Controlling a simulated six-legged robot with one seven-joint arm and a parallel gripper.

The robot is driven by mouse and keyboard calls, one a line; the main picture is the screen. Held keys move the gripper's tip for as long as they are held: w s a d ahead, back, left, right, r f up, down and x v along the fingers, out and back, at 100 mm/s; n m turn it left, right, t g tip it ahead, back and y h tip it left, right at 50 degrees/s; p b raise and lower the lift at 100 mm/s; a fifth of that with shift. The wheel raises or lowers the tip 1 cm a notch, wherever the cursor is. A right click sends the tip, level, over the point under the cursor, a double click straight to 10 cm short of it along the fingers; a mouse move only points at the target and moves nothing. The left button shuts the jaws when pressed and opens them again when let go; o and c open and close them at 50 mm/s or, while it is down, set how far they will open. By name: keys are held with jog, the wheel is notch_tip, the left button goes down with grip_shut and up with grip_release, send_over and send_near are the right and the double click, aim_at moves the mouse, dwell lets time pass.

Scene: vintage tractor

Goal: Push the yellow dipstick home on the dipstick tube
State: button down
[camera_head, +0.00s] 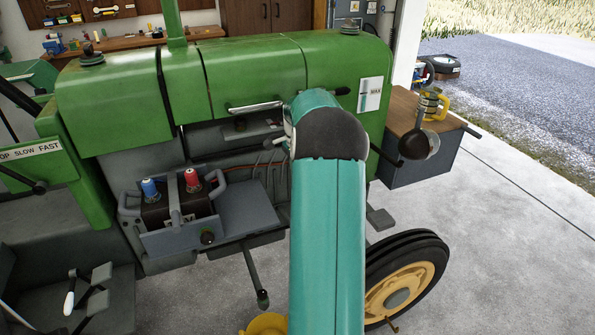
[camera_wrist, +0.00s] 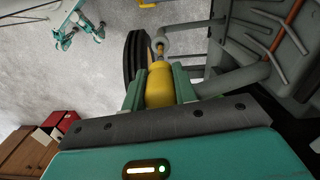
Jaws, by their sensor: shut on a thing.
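In the wrist view, my gripper (camera_wrist: 160,73) is shut on the yellow dipstick (camera_wrist: 159,90), with one teal finger on each side of its thick yellow grip. The dipstick points away from my wrist toward a grey rounded collar (camera_wrist: 168,40) on the engine side, which looks like the dipstick tube. A narrow tan piece shows between the grip and the collar. I cannot tell how deep the dipstick sits. In the head view, my teal arm hides the gripper, dipstick and tube.
The engine block (camera_wrist: 285,50) with pipes stands close on the right in the wrist view. A black tyre (camera_wrist: 137,55) is at the left. In the head view, the green hood (camera_head: 255,75) is above and a battery (camera_head: 180,207) sits left of my arm.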

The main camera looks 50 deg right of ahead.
notch_tip(320, 180, down, 10)
jog(key=shift+f, duration=0.15)
dwell(4.0)
jog(key=c, duration=1)
grip_release()
jog(key=shift+c, duration=0.2)
notch_tip(320, 180, up, 14)
jog(key=shift+f, duration=0.1)
